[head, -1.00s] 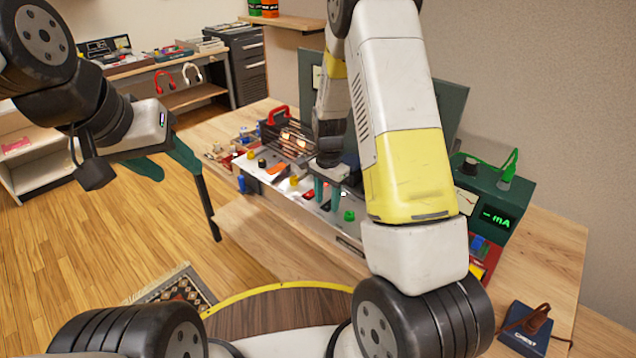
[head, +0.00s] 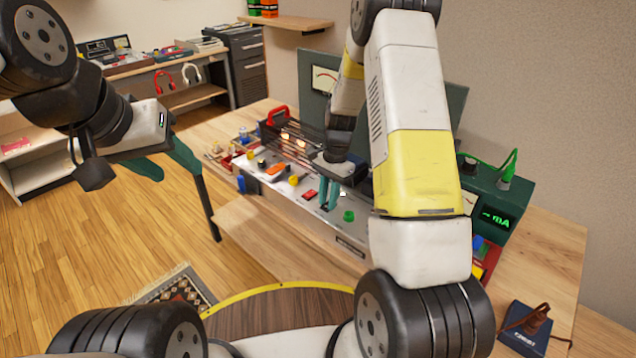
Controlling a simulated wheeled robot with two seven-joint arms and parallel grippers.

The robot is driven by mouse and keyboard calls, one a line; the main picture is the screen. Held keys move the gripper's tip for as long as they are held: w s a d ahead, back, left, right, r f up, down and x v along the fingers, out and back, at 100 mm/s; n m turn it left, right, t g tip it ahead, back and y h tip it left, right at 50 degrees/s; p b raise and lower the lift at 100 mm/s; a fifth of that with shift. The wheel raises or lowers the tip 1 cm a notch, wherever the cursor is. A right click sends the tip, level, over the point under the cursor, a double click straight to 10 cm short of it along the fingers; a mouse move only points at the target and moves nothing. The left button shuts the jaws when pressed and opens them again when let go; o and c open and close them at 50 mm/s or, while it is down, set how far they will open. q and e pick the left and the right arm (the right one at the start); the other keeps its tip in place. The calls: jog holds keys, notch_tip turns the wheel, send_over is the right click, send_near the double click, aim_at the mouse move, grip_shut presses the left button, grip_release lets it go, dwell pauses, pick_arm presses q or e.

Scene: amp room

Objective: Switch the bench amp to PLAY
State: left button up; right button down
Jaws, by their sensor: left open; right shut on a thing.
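The bench amp (head: 290,205) stands on the wooden bench, with glowing tubes behind its light front panel. The panel carries coloured knobs, an orange part (head: 275,169), a red part (head: 309,196) and a green knob (head: 348,216). My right gripper (head: 328,205) points down at the panel, between the red part and the green knob. Its fingers are close together on a small control, which they hide. I cannot read any PLAY marking. My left gripper (head: 172,160) is open and empty, out over the floor left of the bench.
A green meter box (head: 490,200) with a lit "mA" display stands right of the amp. A dark blue box (head: 525,325) with a brown lead sits at the bench's front right. My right arm hides part of the bench.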

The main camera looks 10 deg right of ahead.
jog(key=shift+d+g+y, duration=0.1)
jog(key=shift+g+y, duration=0.2)
jog(key=shift+y, duration=0.1)
jog(key=c, duration=1.2)
grip_release()
jog(key=shift+c, duration=0.2)
jog(key=shift+w, duration=0.1)
jog(key=v, duration=0.7)
jog(key=shift+r, duration=0.4)
